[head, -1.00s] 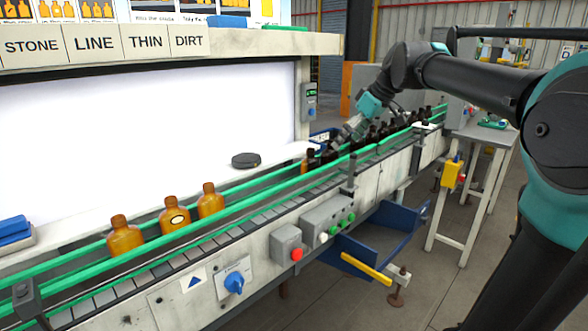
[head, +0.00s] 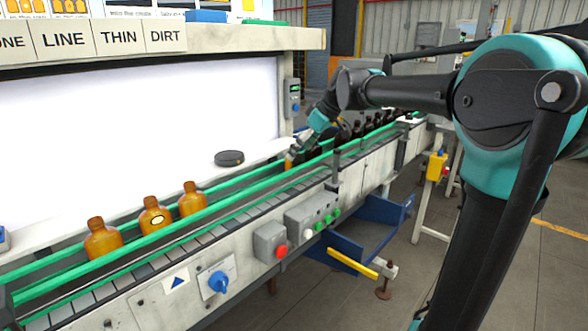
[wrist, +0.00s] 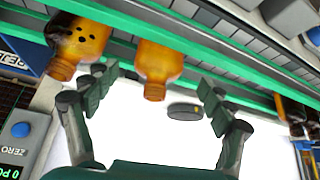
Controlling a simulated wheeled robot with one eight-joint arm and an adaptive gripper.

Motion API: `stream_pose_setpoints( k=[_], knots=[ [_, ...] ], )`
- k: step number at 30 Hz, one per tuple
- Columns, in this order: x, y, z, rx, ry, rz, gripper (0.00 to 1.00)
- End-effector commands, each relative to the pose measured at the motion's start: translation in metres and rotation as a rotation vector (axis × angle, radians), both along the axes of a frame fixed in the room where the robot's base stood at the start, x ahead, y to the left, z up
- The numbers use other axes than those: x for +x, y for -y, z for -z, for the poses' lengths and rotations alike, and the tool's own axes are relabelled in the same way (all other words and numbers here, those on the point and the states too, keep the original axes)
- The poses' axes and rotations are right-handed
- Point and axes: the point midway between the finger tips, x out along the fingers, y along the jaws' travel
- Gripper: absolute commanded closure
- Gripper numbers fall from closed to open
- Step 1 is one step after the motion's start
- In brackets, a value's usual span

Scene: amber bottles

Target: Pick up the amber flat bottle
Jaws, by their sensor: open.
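My gripper (head: 292,156) is over the conveyor, beside an amber bottle it mostly hides in the head view. In the wrist view my open gripper (wrist: 158,90) has its fingers spread wide, with nothing held. A plain amber bottle (wrist: 157,62) appears between and beyond the fingertips, neck towards me. A second amber bottle (wrist: 80,45) with dark spots is left of it, by the left finger. I cannot tell which one is flat. In the head view, three more amber bottles stand upright on the belt: one plain (head: 103,240), one with an oval mark (head: 155,218), one plain (head: 191,200).
Green rails (head: 230,205) run along both sides of the conveyor. A dark round disc (head: 229,158) lies on the white ledge behind. Several dark bottles (head: 372,124) stand farther along the belt. A control box (head: 312,217) is on the conveyor's front.

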Motion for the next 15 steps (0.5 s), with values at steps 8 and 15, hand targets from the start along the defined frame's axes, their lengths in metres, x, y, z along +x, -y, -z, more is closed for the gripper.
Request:
stream_pose_setpoints(
  k=[8, 15],
  knots=[
    [0.008, -0.012, 0.026, -0.001, 0.0, -0.002, 0.18],
    [0.014, -0.023, 0.046, 0.0, 0.002, 0.0, 0.18]
  ],
)
